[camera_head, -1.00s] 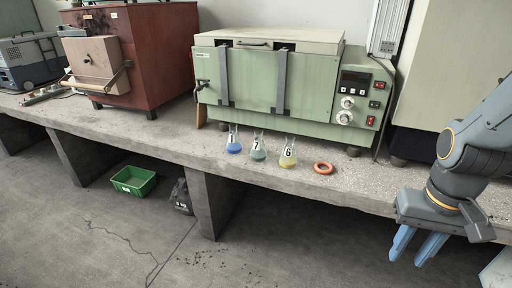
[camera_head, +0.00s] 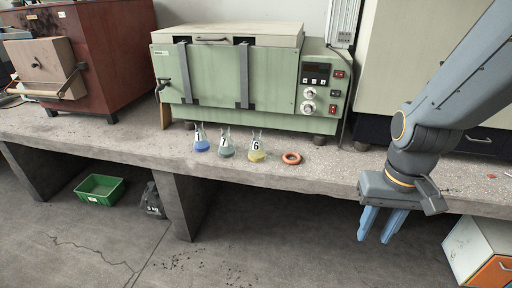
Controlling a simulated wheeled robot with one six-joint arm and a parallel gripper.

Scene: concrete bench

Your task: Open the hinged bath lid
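The green water bath (camera_head: 270,85) stands on the concrete bench. Its cream hinged lid (camera_head: 260,33) lies flat and closed on top, with a dark handle (camera_head: 212,40) on its front edge. My gripper (camera_head: 380,226) hangs at the right, in front of the bench edge, pointing down. Its two blue fingers are apart with nothing between them. It is well to the right of the lid and lower than it.
Flasks marked 1 (camera_head: 201,145), 7 (camera_head: 227,150) and 6 (camera_head: 257,154) stand before the bath, beside an orange ring (camera_head: 292,158). A red-brown furnace (camera_head: 100,45) is at left. A green crate (camera_head: 99,190) lies on the floor below. A white and orange cabinet (camera_head: 478,250) is at lower right.

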